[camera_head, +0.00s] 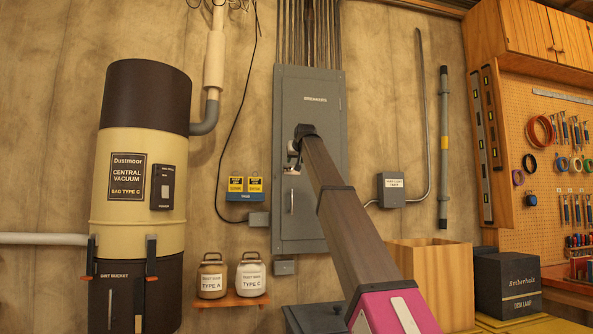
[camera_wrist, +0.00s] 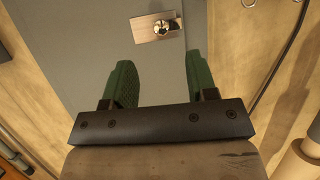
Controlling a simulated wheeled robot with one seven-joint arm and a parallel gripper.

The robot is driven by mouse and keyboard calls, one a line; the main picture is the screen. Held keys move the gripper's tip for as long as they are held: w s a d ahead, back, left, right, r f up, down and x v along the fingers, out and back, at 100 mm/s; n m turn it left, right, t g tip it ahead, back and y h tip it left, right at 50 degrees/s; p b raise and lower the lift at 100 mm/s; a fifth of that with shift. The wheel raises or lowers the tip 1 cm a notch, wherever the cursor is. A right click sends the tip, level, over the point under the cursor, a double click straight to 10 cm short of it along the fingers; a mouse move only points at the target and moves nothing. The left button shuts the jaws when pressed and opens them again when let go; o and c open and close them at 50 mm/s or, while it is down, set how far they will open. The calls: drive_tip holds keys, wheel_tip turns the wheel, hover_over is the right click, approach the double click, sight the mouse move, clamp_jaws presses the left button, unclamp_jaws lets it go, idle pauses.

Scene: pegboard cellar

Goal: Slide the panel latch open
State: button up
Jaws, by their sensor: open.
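The grey breaker panel (camera_head: 310,100) is on the wall in the middle of the head view, its door face closed. The wrist view shows its grey face (camera_wrist: 95,40) too. There a coppery latch plate with a shiny round knob (camera_wrist: 160,27) sits on that face, just beyond my fingertips. My gripper (camera_wrist: 158,62) has two green fingers spread apart, with nothing between them; the knob is apart from both. In the head view my gripper (camera_head: 293,150) is at the panel's left-middle, partly hidden by my arm. A slim vertical handle (camera_head: 292,201) shows below it.
A beige and brown vacuum canister (camera_head: 140,170) stands on the left. Two jars (camera_head: 230,276) sit on a small shelf. A grey box with conduit (camera_head: 391,189) is right of the panel. An open wooden box (camera_head: 440,280) and a dark box (camera_head: 507,283) stand lower right.

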sight(291, 168)
drive_tip(key=x, duration=0.3)
drive_tip(key=r+x, duration=0.1)
drive_tip(key=x, duration=0.6)
drive_tip(key=shift+w+a+r, duration=0.1)
drive_tip(key=shift+w, duration=0.35)
clamp_jaws()
drive_tip(key=shift+w+d, duration=0.2)
drive_tip(key=shift+d, duration=0.6)
drive_tip(key=shift+w+d, duration=0.2)
drive_tip(key=shift+d, duration=0.6)
unclamp_jaws()
drive_tip(key=shift+d, duration=0.15)
